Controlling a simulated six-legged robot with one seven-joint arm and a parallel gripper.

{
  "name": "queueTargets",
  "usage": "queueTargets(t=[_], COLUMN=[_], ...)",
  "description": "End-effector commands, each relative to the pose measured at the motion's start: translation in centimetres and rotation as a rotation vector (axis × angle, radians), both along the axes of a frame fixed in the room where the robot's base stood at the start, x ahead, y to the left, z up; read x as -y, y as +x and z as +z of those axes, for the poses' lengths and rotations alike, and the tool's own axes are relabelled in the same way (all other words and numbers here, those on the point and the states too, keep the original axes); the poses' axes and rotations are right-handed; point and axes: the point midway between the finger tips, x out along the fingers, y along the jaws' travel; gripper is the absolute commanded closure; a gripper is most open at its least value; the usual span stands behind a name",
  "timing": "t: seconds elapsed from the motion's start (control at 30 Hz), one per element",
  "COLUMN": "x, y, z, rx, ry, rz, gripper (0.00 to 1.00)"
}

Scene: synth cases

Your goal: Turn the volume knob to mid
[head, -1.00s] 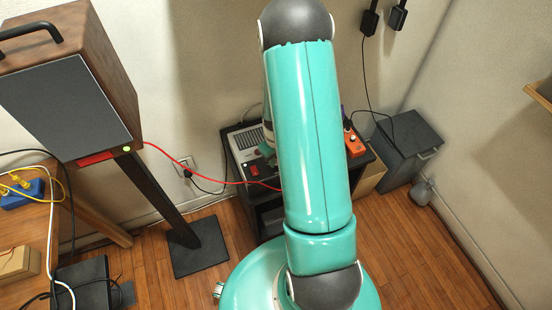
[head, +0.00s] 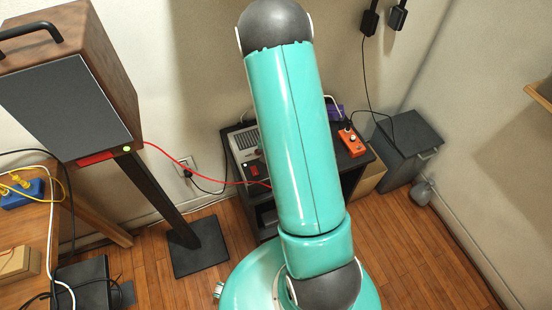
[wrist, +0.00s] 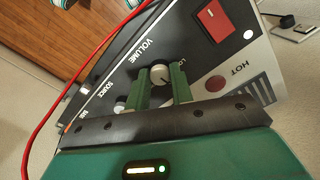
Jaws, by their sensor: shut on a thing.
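The volume knob (wrist: 161,75) is a small pale round knob on the dark panel of the amplifier (wrist: 130,50), beside the word VOLUME in the wrist view. An LO mark shows close to it. The two green fingers of my gripper (wrist: 161,80) stand on either side of the knob and are shut on it. The knob's pointer is too small to read surely. In the head view the amplifier (head: 243,143) sits on a black cabinet, and my teal arm hides my gripper and the knob.
A red switch (wrist: 212,20) and a second knob (wrist: 120,103) share the panel. A red cable (wrist: 75,75) crosses beside it. On the black cabinet (head: 355,163) stand an orange box (head: 351,142) and a purple box (head: 335,112). A wooden speaker (head: 85,75) stands left.

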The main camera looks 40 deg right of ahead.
Motion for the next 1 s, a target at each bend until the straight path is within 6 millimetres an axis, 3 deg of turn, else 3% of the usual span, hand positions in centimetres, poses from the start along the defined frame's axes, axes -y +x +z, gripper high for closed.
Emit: queueTargets(t=[0.3, 0.73, 0.77, 0.83, 0.87, 1.0], x=[0.08, 0.10, 0.10, 0.09, 0.09, 0.06], y=[0.13, 0.14, 0.14, 0.12, 0.11, 0.07], z=[0.06, 0.07, 0.07, 0.06, 0.06, 0.04], rx=[0.003, 0.003, 0.003, 0.003, 0.003, 0.001], ry=[-0.002, -0.002, -0.002, -0.002, -0.001, -0.001], rz=[-0.095, -0.103, -0.103, -0.103, -0.103, -0.102], gripper=[1.00, 1.00, 0.73, 0.60, 0.55, 0.55])
